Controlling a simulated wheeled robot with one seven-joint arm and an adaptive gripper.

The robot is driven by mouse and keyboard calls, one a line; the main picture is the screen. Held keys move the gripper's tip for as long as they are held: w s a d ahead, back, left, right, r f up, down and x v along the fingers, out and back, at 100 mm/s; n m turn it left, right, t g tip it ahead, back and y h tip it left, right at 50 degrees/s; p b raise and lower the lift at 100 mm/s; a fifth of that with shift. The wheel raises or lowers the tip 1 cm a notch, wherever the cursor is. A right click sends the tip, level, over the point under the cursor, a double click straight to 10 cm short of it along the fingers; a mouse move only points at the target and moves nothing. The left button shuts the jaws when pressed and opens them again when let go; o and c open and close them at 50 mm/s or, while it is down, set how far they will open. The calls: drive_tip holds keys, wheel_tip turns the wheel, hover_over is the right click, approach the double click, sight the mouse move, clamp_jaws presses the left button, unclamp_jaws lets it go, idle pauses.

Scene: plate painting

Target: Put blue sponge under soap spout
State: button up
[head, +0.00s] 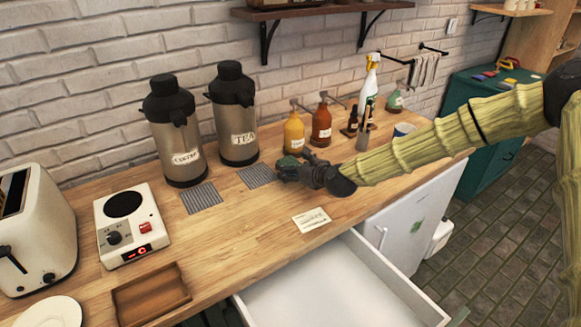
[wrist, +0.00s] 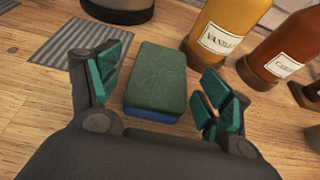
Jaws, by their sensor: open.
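A sponge (wrist: 157,78) with a dark green top and a blue underside lies flat on the wooden counter in the wrist view. My gripper (wrist: 164,66) is open, with one green-padded finger on each side of the sponge and visible gaps between. In the head view my gripper (head: 292,168) is low over the counter in front of the amber bottles and mostly hides the sponge. A small pale green pump bottle (head: 394,99) stands farther back on the right; it may be the soap, but its label is too small to read.
A yellow vanilla bottle (wrist: 218,38) and a red-brown bottle (wrist: 278,55), both with pumps, stand close right of the sponge. Two flasks (head: 176,135) stand at the wall. A spray bottle (head: 369,85) and a cup (head: 403,129) are farther right. An open drawer (head: 330,285) is below the counter.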

drive_tip(key=c, duration=0.8)
